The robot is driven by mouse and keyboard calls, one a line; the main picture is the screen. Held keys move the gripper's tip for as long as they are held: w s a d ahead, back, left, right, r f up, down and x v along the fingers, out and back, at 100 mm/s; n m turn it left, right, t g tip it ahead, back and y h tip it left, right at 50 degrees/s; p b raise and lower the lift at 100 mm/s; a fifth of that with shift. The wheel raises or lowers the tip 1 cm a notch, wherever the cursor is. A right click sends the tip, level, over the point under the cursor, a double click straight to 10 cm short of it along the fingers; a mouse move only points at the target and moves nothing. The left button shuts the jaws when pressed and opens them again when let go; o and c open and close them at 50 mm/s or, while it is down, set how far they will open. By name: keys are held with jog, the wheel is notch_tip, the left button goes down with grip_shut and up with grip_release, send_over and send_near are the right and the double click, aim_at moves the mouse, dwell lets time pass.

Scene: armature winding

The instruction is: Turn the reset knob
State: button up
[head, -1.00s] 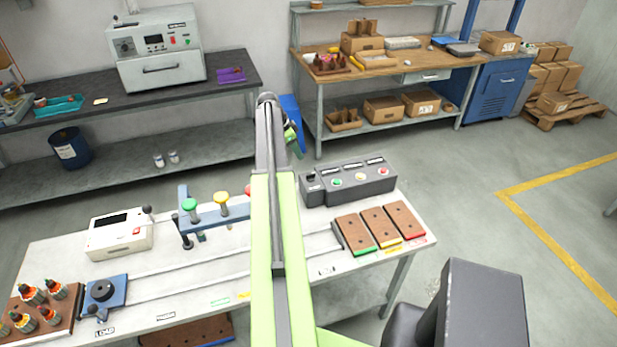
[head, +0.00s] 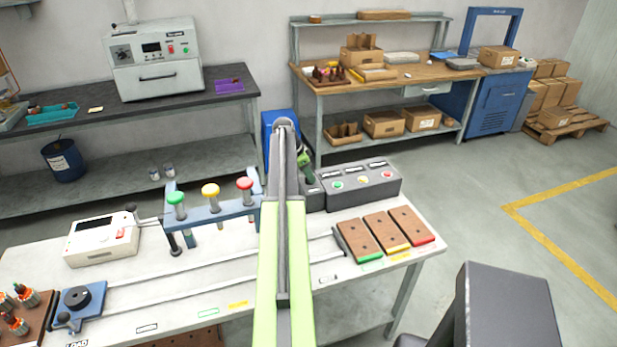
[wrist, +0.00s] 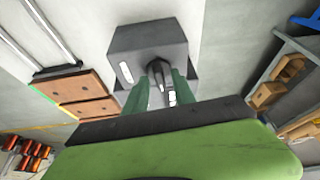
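The grey control box (head: 365,188) stands at the back of the white bench, with green, yellow and red buttons on top. Its left end, where a dark knob sits, is hidden behind my arm in the head view. The wrist view shows the dark knob (wrist: 157,68) on the grey box, with white marks beside it. My gripper (wrist: 161,80) has its two green fingers apart, one on each side of the knob. I cannot tell whether they touch it. In the head view my gripper is mostly hidden behind the arm, by the box's left end.
Three brown blocks (head: 387,234) lie in front of the box. A blue stand (head: 213,214) with green, yellow and red knobs is left of my arm. A white device (head: 102,240) sits further left.

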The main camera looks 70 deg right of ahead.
grip_shut()
jog(key=shift+n, duration=0.3)
jog(key=n+t, duration=0.1)
jog(key=n, duration=0.1)
jog(key=n+t+h, duration=0.1)
jog(key=n, duration=0.2)
jog(key=shift+s+a, duration=0.15)
jog(key=shift+s, duration=0.05)
jog(key=n+t, duration=0.1)
jog(key=n, duration=0.2)
jog(key=n+t, duration=0.1)
jog(key=n, duration=0.1)
jog(key=shift+s+n+h, duration=0.1)
jog(key=shift+n+h, duration=0.2)
jog(key=shift+n, duration=0.1)
jog(key=n+t, duration=0.1)
jog(key=n, duration=0.1)
jog(key=n+t+y, duration=0.1)
jog(key=n, duration=0.2)
jog(key=shift+s, duration=0.1)
jog(key=shift+n, duration=0.4)
jog(key=shift+o, duration=0.7)
grip_release()
